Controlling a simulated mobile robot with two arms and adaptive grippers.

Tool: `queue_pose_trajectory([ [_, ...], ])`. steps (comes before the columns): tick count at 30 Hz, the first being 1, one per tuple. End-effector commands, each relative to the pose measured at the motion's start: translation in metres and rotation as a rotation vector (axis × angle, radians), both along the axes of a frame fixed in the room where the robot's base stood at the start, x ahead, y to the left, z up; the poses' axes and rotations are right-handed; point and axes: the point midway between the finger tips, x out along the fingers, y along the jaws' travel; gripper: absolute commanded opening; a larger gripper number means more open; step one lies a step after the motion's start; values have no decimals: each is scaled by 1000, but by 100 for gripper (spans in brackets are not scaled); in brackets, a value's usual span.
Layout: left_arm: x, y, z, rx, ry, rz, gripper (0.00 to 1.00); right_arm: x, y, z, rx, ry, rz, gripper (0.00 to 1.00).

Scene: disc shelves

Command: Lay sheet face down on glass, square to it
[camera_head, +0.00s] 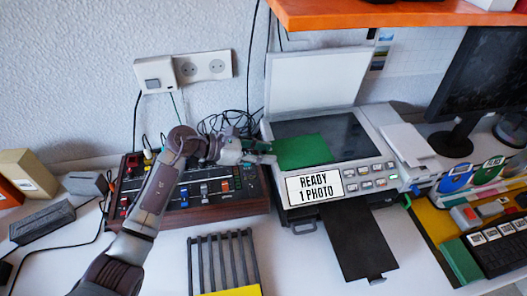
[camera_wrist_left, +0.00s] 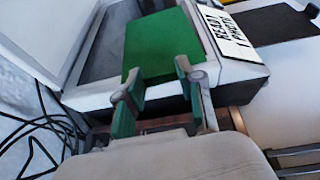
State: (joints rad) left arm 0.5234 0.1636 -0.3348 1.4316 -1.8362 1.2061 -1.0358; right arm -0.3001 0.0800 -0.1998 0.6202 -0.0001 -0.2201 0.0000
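A green sheet (camera_head: 303,151), plain on the side I see, lies over the front left part of the scanner's dark glass (camera_head: 348,134). The sheet also shows in the left wrist view (camera_wrist_left: 160,42), where dark glass shows beside it. I cannot tell whether it is fully flat or exactly square. The white scanner lid (camera_head: 312,78) stands open behind. My left gripper (camera_head: 268,152) is at the sheet's left edge. In the left wrist view its two green-padded fingers (camera_wrist_left: 158,85) are apart, with their tips by the sheet's near edge. My right gripper is not in view.
The scanner's panel (camera_head: 315,187) reads "READY 1 PHOTO". A mixer box (camera_head: 240,200) with knobs sits under my left arm. A dark tray (camera_head: 355,245) juts out in front. A slotted rack (camera_head: 222,262) stands on the table, and an orange shelf (camera_head: 400,14) hangs above.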

Motion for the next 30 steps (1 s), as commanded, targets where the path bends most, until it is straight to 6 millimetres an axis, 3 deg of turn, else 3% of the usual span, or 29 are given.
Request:
queue_pose_trajectory([
  [1,0,0,1,0,0,0,48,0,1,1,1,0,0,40],
  [4,0,0,1,0,0,0,64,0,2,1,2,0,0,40],
  [16,-1,6,3,1,-1,1,65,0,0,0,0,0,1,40],
  [30,-21,87,36,5,-2,2,65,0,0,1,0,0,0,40],
])
